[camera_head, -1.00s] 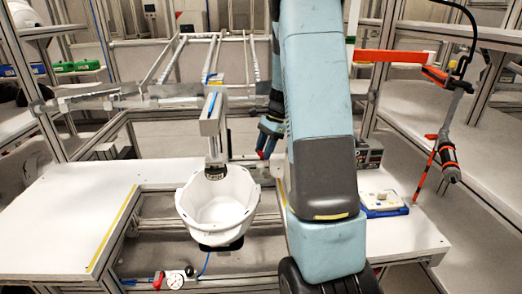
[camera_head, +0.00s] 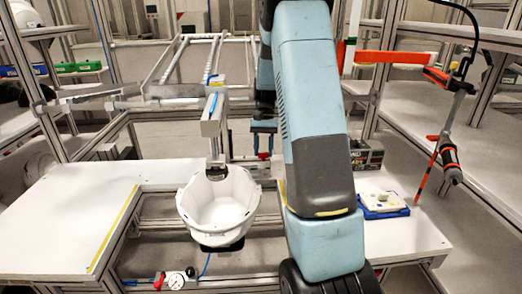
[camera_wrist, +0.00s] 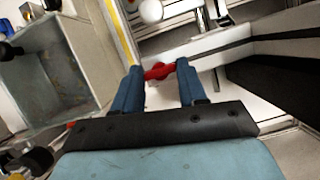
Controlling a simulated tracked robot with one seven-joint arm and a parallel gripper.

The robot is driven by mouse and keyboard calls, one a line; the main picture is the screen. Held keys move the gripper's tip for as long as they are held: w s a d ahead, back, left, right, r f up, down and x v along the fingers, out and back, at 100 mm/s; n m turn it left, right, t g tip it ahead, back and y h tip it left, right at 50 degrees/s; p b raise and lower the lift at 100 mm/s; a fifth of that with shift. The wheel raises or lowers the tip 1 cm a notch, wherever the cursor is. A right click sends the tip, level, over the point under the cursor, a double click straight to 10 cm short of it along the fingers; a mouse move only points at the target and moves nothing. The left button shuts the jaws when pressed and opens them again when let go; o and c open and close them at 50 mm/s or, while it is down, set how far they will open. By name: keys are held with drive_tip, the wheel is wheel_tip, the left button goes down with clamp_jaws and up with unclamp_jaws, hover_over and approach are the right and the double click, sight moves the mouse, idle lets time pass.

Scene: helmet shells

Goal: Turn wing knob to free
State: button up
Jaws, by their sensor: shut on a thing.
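The red wing knob (camera_wrist: 160,71) sits between the two blue fingertips of my gripper (camera_wrist: 159,68) in the wrist view, and the jaws are shut on it. In the head view my gripper (camera_head: 263,145) points down behind and to the right of the white helmet shell. A small red part of the knob (camera_head: 264,155) shows just below the fingertips there. The white helmet shell (camera_head: 218,208) sits open side up under a grey upright arm fixture (camera_head: 213,125). The knob's shaft and its mount are mostly hidden.
A blue-trimmed tray (camera_head: 383,205) with a pale part and a dark boxed device (camera_head: 368,153) stand on the right table. An orange-handled tool (camera_head: 449,155) hangs at the right. The left white table (camera_head: 65,215) is clear. Metal frame bars surround my arm.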

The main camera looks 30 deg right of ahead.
drive_tip(key=shift+w+a+n+h, duration=0.25)
drive_tip(key=shift+a+n+h, duration=0.05)
drive_tip(key=shift+n, duration=0.6)
drive_tip(key=o, duration=1)
drive_tip(key=shift+d, duration=0.1)
drive_tip(key=shift+o, duration=0.2)
drive_tip(key=shift+s, duration=0.1)
drive_tip(key=v, duration=1.3)
drive_tip(key=shift+w+r, duration=0.2)
drive_tip(key=shift+w, duration=0.1)
